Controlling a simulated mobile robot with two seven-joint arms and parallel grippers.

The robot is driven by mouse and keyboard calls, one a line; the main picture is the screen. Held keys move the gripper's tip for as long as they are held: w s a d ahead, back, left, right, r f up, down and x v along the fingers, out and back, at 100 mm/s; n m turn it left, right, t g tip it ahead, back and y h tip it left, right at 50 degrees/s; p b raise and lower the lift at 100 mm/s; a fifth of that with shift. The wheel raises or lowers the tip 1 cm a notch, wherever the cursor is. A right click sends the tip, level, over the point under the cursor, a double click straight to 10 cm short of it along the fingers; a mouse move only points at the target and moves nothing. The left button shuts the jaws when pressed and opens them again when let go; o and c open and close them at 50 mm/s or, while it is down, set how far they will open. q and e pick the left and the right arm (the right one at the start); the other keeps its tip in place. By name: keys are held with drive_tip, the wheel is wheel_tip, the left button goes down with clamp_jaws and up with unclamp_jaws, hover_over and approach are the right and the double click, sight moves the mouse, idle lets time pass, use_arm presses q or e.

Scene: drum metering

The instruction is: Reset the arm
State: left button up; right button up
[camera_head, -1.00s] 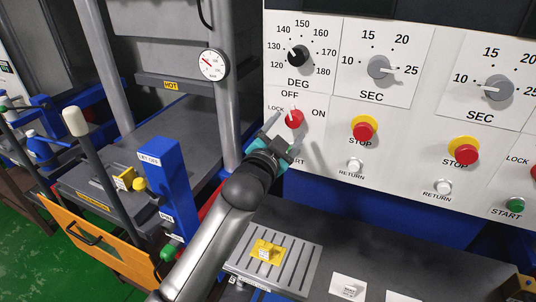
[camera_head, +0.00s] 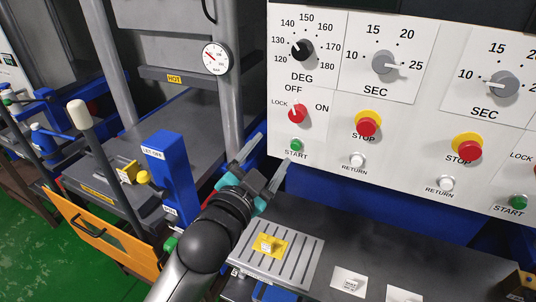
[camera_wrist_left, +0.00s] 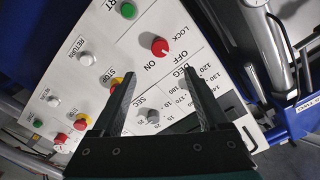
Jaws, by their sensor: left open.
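My left gripper (camera_head: 270,153) is open and empty, a little below and in front of the white control panel (camera_head: 330,107), left of centre. In the left wrist view the two dark fingers (camera_wrist_left: 158,74) stand wide apart with only the panel behind them. The red OFF/ON/LOCK knob (camera_head: 298,114) is above the gripper, apart from it. The green START button (camera_head: 296,145) shows just right of the fingertips. In the left wrist view the red knob (camera_wrist_left: 160,46) lies beyond the fingertips. My right gripper is not in view.
A blue post (camera_head: 169,175) and a lever with a pale knob (camera_head: 79,114) stand to the left. A grey column (camera_head: 218,105) with a gauge (camera_head: 216,57) rises behind the gripper. Below is a dark bench with a slotted plate (camera_head: 303,259) and a yellow tag (camera_head: 268,246).

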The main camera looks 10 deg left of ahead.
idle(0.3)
use_arm(q)
drive_tip(key=s+a+f+n+g+y, duration=0.3)
drive_tip(key=s+a+f+n+g, duration=0.3)
drive_tip(key=s+f, duration=0.6)
drive_tip(key=s+a+f+n+g+y, duration=0.25)
drive_tip(key=s+a+f+g, duration=0.5)
drive_tip(key=s, duration=0.65)
wheel_tip(320, 180, down, 29)
drive_tip(key=s+d+g+b, duration=0.2)
drive_tip(key=b, duration=0.2)
drive_tip(key=s+a+f+b, duration=0.2)
drive_tip(key=s+f+b, duration=0.2)
drive_tip(key=s+f, duration=1.1)
wheel_tip(320, 180, down, 2)
drive_tip(key=shift+s+a+g, duration=0.2)
drive_tip(key=shift+a+g, duration=0.15)
